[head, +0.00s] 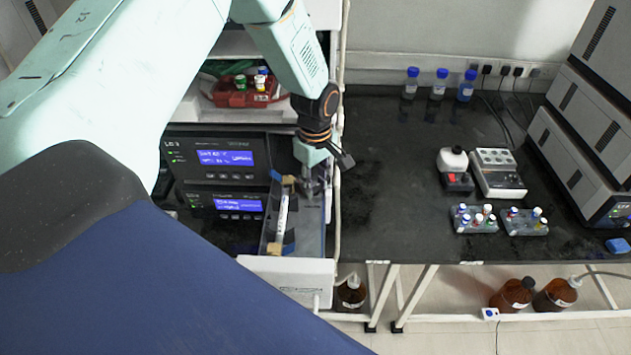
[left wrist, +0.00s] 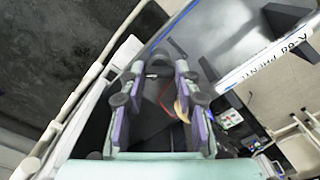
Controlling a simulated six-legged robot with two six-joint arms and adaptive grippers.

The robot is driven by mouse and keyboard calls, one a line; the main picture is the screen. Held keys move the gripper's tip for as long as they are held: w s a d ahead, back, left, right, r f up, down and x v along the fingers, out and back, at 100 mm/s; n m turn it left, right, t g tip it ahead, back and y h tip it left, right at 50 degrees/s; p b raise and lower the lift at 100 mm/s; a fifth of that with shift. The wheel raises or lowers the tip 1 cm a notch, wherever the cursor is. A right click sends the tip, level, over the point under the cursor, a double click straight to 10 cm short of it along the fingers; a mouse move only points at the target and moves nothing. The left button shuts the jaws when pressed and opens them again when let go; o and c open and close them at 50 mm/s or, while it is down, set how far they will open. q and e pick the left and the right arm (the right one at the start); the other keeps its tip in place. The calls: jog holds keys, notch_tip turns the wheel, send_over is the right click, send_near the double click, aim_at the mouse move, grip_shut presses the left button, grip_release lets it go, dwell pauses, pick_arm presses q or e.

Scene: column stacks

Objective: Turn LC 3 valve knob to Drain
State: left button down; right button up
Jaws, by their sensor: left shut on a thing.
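The LC 3 unit (head: 215,155) is a black instrument with a lit blue display, left of centre in the head view. To its right is an open column bay (head: 272,238) with a pale column (head: 282,215) held upright by tan fittings. My left gripper (head: 314,188) reaches down to the right side of this bay; it also shows in the left wrist view (left wrist: 158,78). Its fingers stand apart, shut on a grey rounded piece that looks like the valve knob (left wrist: 158,61). The knob is mostly hidden by the fingers, and its marks cannot be read. My right gripper is not in view.
A second display unit (head: 235,205) sits under LC 3. A red tray (head: 243,97) with small bottles is on top. The black bench (head: 390,190) to the right is mostly clear near the bay. Vial racks (head: 474,219) and blue-capped bottles (head: 439,84) stand farther off.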

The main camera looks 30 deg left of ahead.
aim_at(316, 187)
pick_arm(q)
jog(key=shift+w+r, duration=0.2)
jog(key=c, duration=1.4)
grip_release()
jog(key=o, duration=0.4)
jog(key=shift+s, duration=0.25)
jog(key=shift+o, duration=0.2)
jog(key=shift+f, duration=0.1)
jog(key=shift+w+r, duration=0.15)
jog(key=shift+r, duration=0.35)
notch_tip(316, 187, up, 11)
